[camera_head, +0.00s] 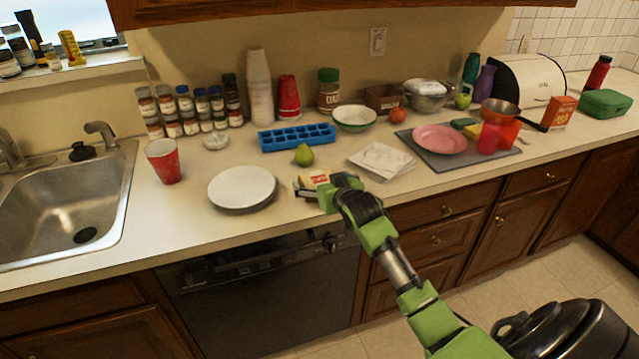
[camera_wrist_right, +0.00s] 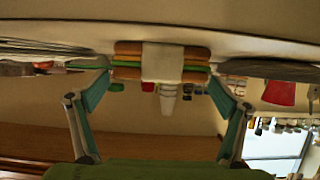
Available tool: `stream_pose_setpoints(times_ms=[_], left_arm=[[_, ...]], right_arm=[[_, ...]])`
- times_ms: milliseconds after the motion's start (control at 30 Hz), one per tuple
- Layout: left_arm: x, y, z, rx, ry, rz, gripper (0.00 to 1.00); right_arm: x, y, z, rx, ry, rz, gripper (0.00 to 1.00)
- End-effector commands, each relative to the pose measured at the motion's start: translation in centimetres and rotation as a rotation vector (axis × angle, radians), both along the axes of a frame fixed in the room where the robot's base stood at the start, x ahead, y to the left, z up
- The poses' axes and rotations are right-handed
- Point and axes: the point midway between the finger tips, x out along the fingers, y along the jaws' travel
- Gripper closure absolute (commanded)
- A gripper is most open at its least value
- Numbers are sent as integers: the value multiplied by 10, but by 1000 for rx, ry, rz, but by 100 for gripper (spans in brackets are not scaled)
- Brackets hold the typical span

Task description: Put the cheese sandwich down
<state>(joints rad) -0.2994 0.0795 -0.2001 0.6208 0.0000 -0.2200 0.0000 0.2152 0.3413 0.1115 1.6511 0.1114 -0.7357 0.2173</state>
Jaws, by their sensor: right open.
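The cheese sandwich (camera_head: 315,178), with a pale wrapper, lies on the counter near its front edge, right of the white plates. It also shows upside down in the right wrist view (camera_wrist_right: 196,76), as brown bread layers with green and yellow between and a white band around the middle. My right gripper (camera_head: 322,190) is at the sandwich on its near side. In the wrist view its two fingers (camera_wrist_right: 162,88) are spread wide, one on each side of the sandwich, with gaps visible. My left gripper is not in view.
A stack of white plates (camera_head: 242,187) is left of the sandwich, a green pear (camera_head: 304,155) behind it, and white napkins (camera_head: 381,161) to its right. A blue ice tray (camera_head: 296,138) lies farther back. A red cup (camera_head: 163,161) stands near the sink (camera_head: 62,205).

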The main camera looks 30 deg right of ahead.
Motion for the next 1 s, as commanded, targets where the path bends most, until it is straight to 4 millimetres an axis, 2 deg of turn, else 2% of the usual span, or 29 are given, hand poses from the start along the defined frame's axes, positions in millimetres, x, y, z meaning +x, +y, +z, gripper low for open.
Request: stream_pose_setpoints(times_ms=[200,500,667,767,800,1000], left_arm=[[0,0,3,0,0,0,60],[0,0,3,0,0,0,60],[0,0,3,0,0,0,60],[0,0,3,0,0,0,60],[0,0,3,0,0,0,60],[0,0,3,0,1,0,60]], right_arm=[[18,-4,-7,0,0,1,8],[20,-5,-9,0,0,1,8],[20,-5,-9,0,0,1,49],[20,-4,-9,0,0,1,52],[20,-5,-8,0,-1,1,56],[20,-5,-8,0,-1,1,56]])
